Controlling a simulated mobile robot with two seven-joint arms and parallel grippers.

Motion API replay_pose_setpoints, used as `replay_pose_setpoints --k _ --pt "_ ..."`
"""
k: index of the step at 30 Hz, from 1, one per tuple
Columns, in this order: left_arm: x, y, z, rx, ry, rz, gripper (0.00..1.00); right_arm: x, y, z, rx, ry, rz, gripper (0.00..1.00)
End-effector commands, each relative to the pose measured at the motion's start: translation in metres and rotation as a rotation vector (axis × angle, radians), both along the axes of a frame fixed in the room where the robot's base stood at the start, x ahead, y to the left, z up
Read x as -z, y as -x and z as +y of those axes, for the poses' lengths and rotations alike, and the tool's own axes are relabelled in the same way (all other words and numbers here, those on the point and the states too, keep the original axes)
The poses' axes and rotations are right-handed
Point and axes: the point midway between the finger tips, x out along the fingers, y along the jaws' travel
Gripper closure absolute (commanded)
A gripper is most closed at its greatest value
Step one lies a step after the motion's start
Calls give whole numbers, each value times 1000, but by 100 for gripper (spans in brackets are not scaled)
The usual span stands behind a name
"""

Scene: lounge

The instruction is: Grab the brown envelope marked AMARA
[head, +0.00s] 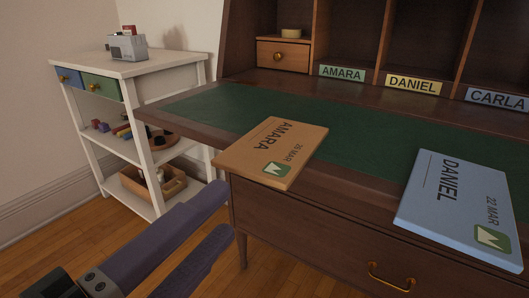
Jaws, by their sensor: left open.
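The brown envelope (257,146) marked AMARA lies flat on the desk's writing surface at its left part. Its near end sticks out over the desk's front edge. It bears "25 MAR" or a similar date and a green stamp. My left gripper (225,210) is open and empty, below and to the left of the envelope's overhanging end, apart from it in the picture. Its two long purple fingers point up and right. My right gripper is not in view.
A blue envelope (459,200) marked DANIEL lies to the right, also over the front edge. The desk (185,112) has a green inlay and labelled slots AMARA (342,73), DANIEL (413,85) and CARLA (497,99). A white shelf cart (160,67) stands at left.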

Motion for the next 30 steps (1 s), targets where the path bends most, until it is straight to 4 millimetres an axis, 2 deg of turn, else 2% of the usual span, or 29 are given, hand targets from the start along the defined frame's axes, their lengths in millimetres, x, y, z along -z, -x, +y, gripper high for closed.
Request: replay_pose_setpoints --k 3,11,19,28,30 --pt "-3 -18 -10 -4 9 -4 55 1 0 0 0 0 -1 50" --pt "-1 -41 -23 -1 2 -3 55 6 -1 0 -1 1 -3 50" --pt "1 -78 -38 -1 2 -3 55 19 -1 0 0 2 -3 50" --pt "0 -83 -42 0 -1 -2 55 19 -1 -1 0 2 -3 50" --pt "1 -83 -42 0 -1 -2 62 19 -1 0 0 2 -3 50"
